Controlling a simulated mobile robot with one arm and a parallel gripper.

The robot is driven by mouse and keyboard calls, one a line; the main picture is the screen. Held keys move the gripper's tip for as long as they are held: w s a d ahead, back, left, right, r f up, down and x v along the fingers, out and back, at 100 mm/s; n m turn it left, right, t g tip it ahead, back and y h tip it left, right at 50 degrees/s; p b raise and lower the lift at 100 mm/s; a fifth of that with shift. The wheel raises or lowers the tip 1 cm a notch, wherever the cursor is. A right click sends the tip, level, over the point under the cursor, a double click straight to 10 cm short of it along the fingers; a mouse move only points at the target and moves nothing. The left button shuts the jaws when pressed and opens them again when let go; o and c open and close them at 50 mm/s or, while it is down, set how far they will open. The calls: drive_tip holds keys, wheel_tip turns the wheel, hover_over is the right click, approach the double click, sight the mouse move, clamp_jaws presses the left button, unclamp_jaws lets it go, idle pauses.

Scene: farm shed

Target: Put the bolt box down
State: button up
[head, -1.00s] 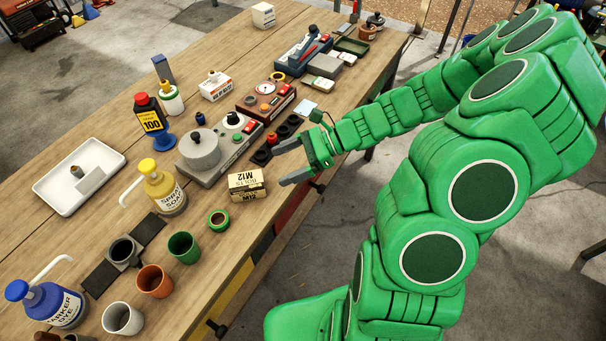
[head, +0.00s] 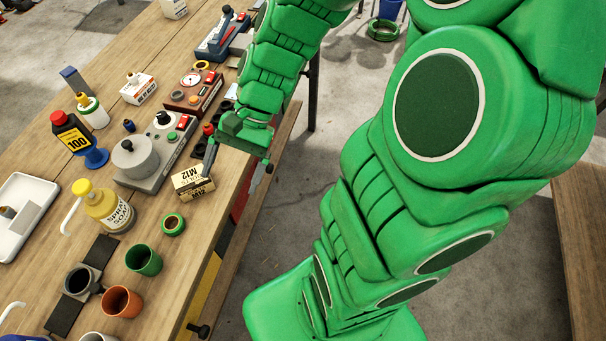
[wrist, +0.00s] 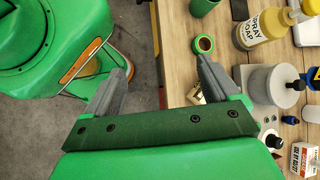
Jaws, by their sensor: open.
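The bolt box (head: 192,181), a small yellowish carton marked M12, rests on the workbench (head: 190,240) near its front edge. My gripper (head: 233,170) is open and empty beside the box, on its right in the head view. One finger is close to the box's upper right corner; whether it touches cannot be told. The other finger hangs out past the bench edge. In the wrist view my gripper (wrist: 160,75) has its fingers wide apart, with the floor and bench edge between them. There the box (wrist: 197,97) is mostly hidden behind the right finger.
A grey device with a round drum (head: 135,158) stands left of the box. A yellow-topped spray soap bottle (head: 107,208) is further left. Bare wood lies between them.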

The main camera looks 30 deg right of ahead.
drive_tip(key=s+d+r+n+t+h, duration=0.1)
drive_tip(key=s+d+r+n+h, duration=0.6)
drive_tip(key=s, duration=0.5)
drive_tip(key=shift+d+r+t, duration=0.35)
drive_tip(key=shift+d+t, duration=0.05)
drive_tip(key=shift+d, duration=0.55)
